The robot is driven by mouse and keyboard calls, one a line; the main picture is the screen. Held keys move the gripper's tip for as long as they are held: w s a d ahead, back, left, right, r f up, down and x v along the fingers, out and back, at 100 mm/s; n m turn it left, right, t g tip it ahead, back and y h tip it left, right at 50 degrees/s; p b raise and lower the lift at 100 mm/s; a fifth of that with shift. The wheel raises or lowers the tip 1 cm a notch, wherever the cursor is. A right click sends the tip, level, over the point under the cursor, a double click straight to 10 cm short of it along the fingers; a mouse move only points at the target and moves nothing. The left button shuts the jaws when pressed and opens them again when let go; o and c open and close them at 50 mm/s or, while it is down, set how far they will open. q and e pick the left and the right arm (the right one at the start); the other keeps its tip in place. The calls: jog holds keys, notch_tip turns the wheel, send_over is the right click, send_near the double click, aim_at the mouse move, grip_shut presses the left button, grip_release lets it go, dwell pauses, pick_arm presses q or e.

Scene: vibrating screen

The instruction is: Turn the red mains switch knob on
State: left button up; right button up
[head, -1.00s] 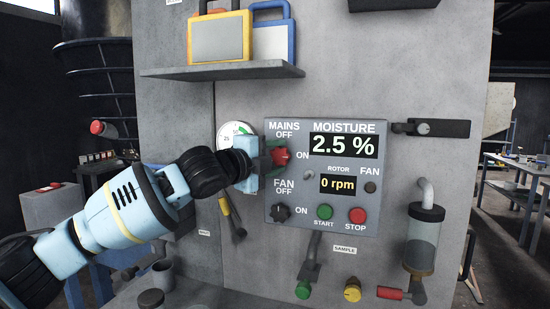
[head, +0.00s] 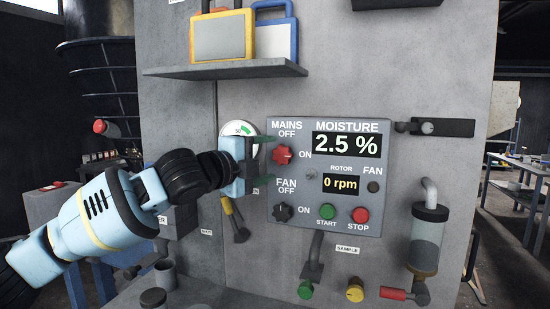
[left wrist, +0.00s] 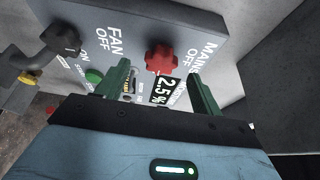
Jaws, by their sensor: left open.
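The red mains knob (head: 282,155) sits at the upper left of the grey control panel (head: 370,215), between the labels OFF and ON. My left gripper (head: 265,158) is just left of the knob, its green fingers pointing toward the panel. In the left wrist view the red knob (left wrist: 161,58) shows ahead of and between the two spread green fingers (left wrist: 163,85), with nothing between them. The gripper is open and appears apart from the knob. The panel displays read 2.5 % and 0 rpm. My right gripper is not in view.
A black fan knob (head: 282,212) is below the mains knob. The green start button (head: 327,212) and red stop button (head: 360,215) are at the panel's bottom.

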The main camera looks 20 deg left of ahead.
pick_arm(q)
jog(key=shift+v, duration=1.85)
jog(key=s+d+f+n+g, duration=0.2)
jog(key=s+d+f, duration=0.1)
jog(key=f, duration=0.8)
jog(key=s+d+f+n+g+y, duration=0.1)
jog(key=s+d+f+n+g, duration=0.2)
jog(key=f, duration=0.7)
jog(key=s+d+f+n, duration=0.2)
jog(key=s+d+f, duration=0.15)
jog(key=f, duration=0.75)
jog(key=s+a+f+n+g+y, duration=0.35)
jog(key=s+f+n, duration=0.45)
jog(key=s+f, duration=0.75)
jog(key=s+a+f+n+g+y, duration=0.1)
jog(key=s+a+f+n+g, duration=0.25)
jog(key=s, duration=0.55)
jog(key=s+a+f+n+g+y, duration=0.2)
jog(key=s+a+f+n, duration=0.15)
jog(key=s, duration=0.55)
jog(key=w+d+f+t+h, duration=0.1)
jog(key=w+f+t, duration=0.2)
jog(key=f, duration=0.2)
jog(key=w+d+f+m+t+h, duration=0.1)
jog(key=w+f+t, duration=0.2)
jog(key=f+t, duration=0.1)
jog(key=shift+w+d+f, duration=0.3)
jog(key=shift+d+f, duration=0.05)
jog(key=shift+f, duration=0.55)
